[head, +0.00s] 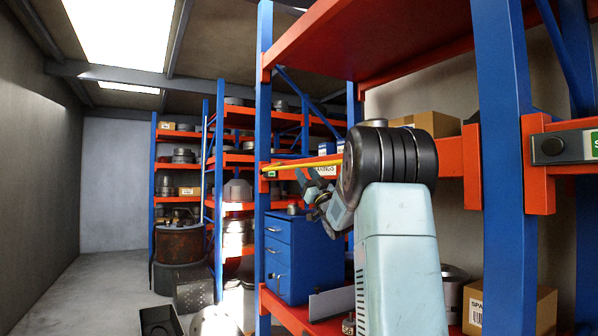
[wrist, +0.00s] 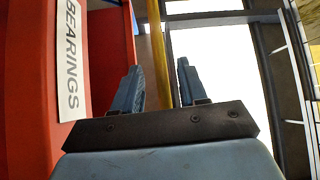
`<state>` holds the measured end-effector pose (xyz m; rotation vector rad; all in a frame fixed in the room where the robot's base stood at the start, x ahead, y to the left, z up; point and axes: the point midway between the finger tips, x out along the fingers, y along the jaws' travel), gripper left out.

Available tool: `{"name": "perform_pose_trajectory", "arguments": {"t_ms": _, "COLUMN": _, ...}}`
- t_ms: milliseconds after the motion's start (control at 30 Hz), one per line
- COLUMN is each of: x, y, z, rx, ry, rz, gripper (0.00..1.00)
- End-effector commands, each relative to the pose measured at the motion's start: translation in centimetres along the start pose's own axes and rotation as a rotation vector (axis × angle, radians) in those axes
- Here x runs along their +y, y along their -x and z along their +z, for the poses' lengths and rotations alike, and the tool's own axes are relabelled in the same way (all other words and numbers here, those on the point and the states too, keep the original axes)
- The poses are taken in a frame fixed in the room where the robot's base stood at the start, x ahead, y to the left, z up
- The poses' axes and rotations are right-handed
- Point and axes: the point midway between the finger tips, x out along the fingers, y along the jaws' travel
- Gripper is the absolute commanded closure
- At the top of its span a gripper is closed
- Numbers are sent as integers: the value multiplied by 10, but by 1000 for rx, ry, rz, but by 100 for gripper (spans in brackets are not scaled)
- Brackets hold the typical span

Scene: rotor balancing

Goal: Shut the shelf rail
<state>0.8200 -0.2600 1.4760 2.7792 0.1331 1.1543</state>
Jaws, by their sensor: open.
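The shelf rail is a thin yellow bar (head: 300,164) in the head view. In the wrist view the yellow bar (wrist: 157,45) passes between my open fingers. My gripper (head: 310,181) is just below the bar in the head view, and its open jaws (wrist: 159,85) show in the wrist view. I cannot tell whether a finger touches the bar. A dark latch-like block (head: 552,147) sits on the right-hand beam.
A BEARINGS label (wrist: 71,60) is on the orange beam beside my gripper. A blue drawer cabinet (head: 292,258) stands on the shelf below. A blue upright (head: 507,170) rises right of my arm. The aisle floor (head: 95,290) at left is mostly clear.

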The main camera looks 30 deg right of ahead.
Motion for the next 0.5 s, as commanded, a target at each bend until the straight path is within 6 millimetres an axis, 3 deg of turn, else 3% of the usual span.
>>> {"name": "perform_pose_trajectory", "arguments": {"t_ms": 200, "x": 0, "y": -21, "z": 0, "rx": 1, "ry": -1, "rz": -1, "gripper": 58}}
{"name": "perform_pose_trajectory", "arguments": {"t_ms": 500, "x": 0, "y": -25, "z": 0, "rx": 0, "ry": -1, "rz": 0, "gripper": 58}}
